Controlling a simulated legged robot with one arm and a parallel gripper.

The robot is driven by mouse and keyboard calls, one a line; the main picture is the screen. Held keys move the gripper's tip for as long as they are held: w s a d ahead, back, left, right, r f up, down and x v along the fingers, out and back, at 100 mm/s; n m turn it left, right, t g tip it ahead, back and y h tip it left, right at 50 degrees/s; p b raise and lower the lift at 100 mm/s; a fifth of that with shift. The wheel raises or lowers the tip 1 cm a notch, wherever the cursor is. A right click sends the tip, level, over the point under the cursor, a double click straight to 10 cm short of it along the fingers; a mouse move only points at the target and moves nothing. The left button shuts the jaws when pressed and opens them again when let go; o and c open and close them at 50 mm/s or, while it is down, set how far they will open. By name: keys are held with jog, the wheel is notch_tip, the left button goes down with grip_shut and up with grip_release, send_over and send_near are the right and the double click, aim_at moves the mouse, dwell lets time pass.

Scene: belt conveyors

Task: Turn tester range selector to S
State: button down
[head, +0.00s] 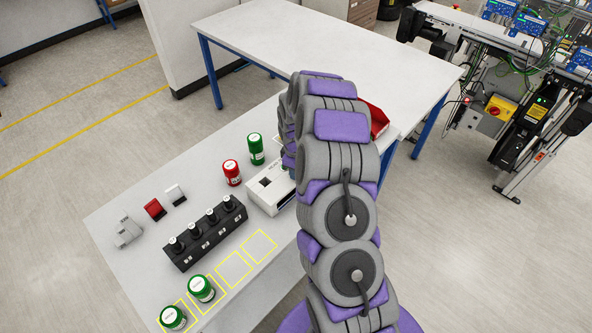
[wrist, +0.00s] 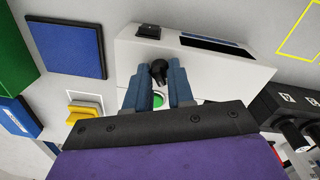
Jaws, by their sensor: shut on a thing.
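The tester is a white box (head: 268,190) on the near table in the head view, partly covered by my arm. In the wrist view its white top (wrist: 215,65) fills the middle, with a dark display slot (wrist: 217,44) and a small black block (wrist: 148,31). My gripper (wrist: 160,80) has its two blue-grey fingers closed on the black selector knob (wrist: 159,70). A green button (wrist: 158,100) shows between the fingers, partly hidden. The range letters and the knob's pointing direction cannot be read. In the head view my arm hides the gripper's tips.
A black block with several knobs (head: 205,235) stands beside the tester. Red (head: 232,172) and green (head: 256,149) canisters stand behind it. More green canisters (head: 201,288) stand at the front by yellow outlined squares (head: 234,270). A red tray (head: 378,120) lies behind my arm.

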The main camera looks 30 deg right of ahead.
jog(key=c, duration=1)
grip_release()
jog(key=shift+w, duration=0.2)
jog(key=shift+s, duration=0.1)
jog(key=r, duration=1.7)
jog(key=shift+s+a+r, duration=0.2)
jog(key=shift+s+a, duration=0.05)
jog(key=shift+a, duration=0.05)
